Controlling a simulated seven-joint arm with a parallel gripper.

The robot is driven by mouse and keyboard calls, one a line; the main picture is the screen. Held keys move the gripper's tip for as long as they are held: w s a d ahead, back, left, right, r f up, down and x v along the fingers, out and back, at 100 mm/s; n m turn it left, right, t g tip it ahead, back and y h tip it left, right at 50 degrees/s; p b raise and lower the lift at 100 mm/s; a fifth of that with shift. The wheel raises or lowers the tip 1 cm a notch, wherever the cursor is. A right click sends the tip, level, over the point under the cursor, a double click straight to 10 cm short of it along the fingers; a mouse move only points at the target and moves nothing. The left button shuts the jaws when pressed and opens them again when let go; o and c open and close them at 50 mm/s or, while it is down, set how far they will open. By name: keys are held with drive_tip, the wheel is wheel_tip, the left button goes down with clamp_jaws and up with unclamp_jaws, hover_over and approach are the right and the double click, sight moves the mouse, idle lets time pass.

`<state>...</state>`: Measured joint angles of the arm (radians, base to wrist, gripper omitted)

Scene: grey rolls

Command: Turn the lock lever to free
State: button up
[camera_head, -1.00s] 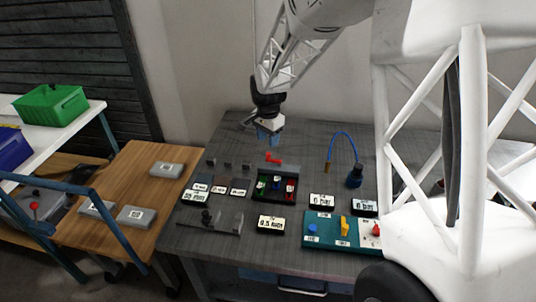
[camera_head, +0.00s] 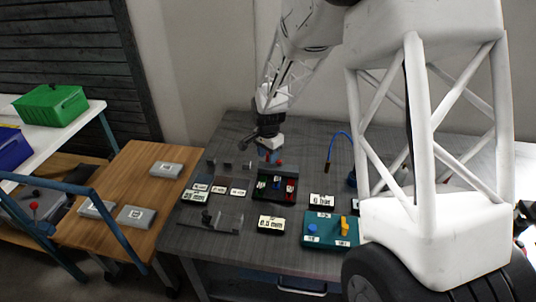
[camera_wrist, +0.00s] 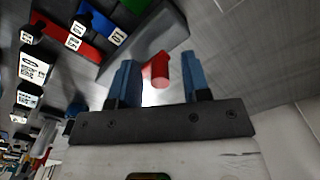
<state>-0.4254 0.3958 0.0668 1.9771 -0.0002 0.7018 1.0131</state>
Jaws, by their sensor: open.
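The lock lever is a small red piece (camera_head: 279,162) on the grey table, at the back edge of the dark tray. My gripper (camera_head: 269,151) is above it and hides part of it. In the wrist view the red lever (camera_wrist: 157,69) shows between the two blue fingers (camera_wrist: 160,80) of my gripper, nearer the left finger. The fingers are apart and hold nothing. I cannot tell whether a finger touches the lever.
The dark tray (camera_head: 263,194) with small coloured pieces lies just in front of the lever. A teal panel (camera_head: 318,234) with a yellow lever lies at front right. Labelled plates (camera_head: 238,193) lie at left.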

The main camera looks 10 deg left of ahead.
clamp_jaws()
